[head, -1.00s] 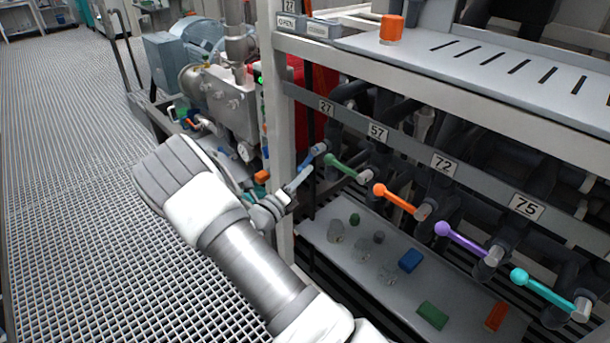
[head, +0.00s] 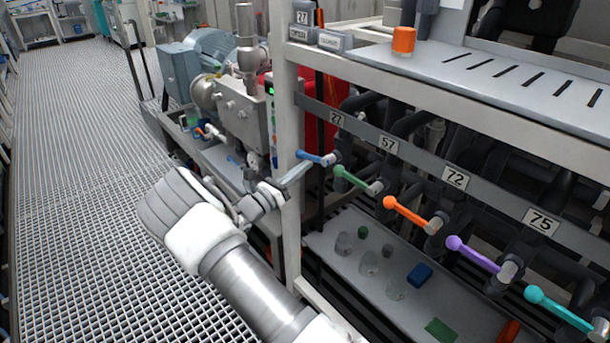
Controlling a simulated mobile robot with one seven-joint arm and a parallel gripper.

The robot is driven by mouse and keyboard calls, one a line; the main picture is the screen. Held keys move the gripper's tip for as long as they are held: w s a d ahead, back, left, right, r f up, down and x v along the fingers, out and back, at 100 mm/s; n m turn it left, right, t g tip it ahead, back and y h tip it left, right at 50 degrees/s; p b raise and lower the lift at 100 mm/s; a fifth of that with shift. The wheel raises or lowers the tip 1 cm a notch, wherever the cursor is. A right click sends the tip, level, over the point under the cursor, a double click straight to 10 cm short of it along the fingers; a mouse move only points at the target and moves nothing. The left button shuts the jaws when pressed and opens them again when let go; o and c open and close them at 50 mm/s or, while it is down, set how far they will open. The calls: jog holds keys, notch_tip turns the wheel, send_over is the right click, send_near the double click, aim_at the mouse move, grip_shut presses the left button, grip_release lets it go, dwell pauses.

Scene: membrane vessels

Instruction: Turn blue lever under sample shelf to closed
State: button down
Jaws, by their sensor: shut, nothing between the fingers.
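My gripper (head: 300,170) is shut and empty. Its tips are just below and left of the blue handle; I cannot tell whether they touch it.
Green (head: 353,179), orange (head: 408,213), purple (head: 470,253) and turquoise (head: 556,306) levers follow to the right. A white frame post (head: 287,130) stands close to my gripper. A lower tray (head: 330,240) holds small vessels and blocks. Grating floor at left is clear.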

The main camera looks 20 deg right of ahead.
jog(key=shift+w+a+r+m+g, duration=0.15)
jog(key=shift+r+m+g, duration=0.15)
jog(key=shift+m, duration=0.35)
jog(key=shift+w+r+m+g, duration=0.2)
jog(key=shift+r+m, duration=0.1)
jog(key=shift+m, duration=0.35)
